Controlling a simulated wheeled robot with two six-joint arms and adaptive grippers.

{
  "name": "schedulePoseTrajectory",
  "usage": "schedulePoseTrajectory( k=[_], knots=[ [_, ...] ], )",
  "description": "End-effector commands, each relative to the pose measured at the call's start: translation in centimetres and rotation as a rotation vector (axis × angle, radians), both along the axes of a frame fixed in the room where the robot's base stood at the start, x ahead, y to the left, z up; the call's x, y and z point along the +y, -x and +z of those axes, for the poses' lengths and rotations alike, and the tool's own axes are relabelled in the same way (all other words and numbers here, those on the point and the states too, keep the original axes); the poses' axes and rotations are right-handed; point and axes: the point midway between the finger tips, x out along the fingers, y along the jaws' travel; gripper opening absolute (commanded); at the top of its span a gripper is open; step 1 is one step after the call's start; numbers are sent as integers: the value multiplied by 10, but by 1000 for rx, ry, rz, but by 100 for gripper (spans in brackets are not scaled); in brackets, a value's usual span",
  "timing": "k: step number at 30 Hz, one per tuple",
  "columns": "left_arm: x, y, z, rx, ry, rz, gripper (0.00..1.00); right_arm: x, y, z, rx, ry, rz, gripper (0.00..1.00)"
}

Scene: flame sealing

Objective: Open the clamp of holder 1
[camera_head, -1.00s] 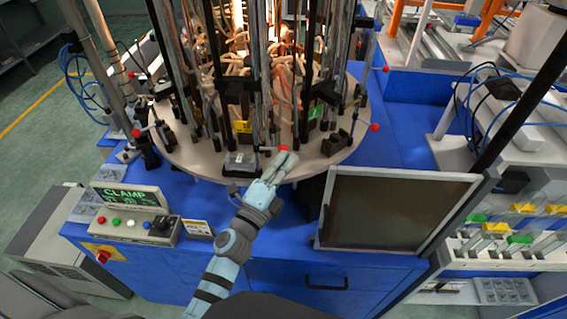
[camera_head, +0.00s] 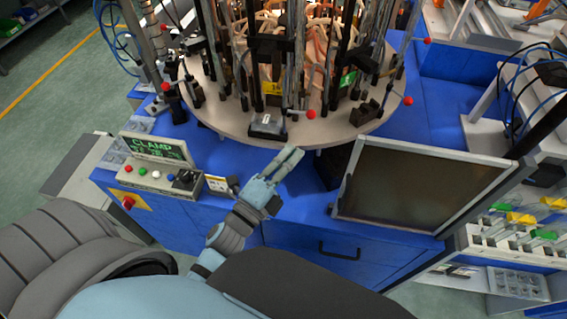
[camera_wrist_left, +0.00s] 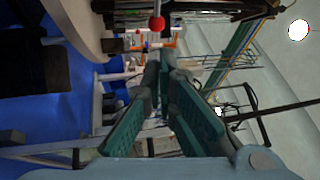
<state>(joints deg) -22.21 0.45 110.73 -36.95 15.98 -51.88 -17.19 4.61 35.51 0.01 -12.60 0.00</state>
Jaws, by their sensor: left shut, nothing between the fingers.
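My left gripper (camera_head: 296,152) is shut and empty, just in front of the round table's rim. A red ball knob (camera_head: 311,114) on a lever stands at the rim, beyond the fingertips and apart from them. The knob also shows in the left wrist view (camera_wrist_left: 156,24), above the shut fingers (camera_wrist_left: 164,62). Beside the knob, to its left, is a dark clamp block with a pale top (camera_head: 266,128). A yellow tag (camera_head: 272,88) is behind it; I cannot surely read its number, nor tell whether the clamp is open. My right gripper is not in view.
The round table (camera_head: 222,120) carries several holders with upright rods and tubing. A control box with a green CLAMP display (camera_head: 158,147) stands at the left. A dark screen (camera_head: 420,190) stands at the right of my gripper.

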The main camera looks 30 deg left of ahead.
Motion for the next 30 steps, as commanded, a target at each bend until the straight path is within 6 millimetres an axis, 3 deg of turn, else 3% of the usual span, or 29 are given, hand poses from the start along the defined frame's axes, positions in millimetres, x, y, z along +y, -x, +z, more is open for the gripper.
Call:
schedulePoseTrajectory(
  k=[3,7,24,26,30],
  knots=[
    [3,18,-4,1,0,-1,0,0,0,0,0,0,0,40],
    [5,28,-5,-2,-1,0,0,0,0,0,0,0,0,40],
    [6,29,-5,2,5,3,0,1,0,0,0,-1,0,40],
    [11,28,-8,35,36,19,0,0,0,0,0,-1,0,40],
    [46,24,-37,280,289,155,0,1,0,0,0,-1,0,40]
  ],
)
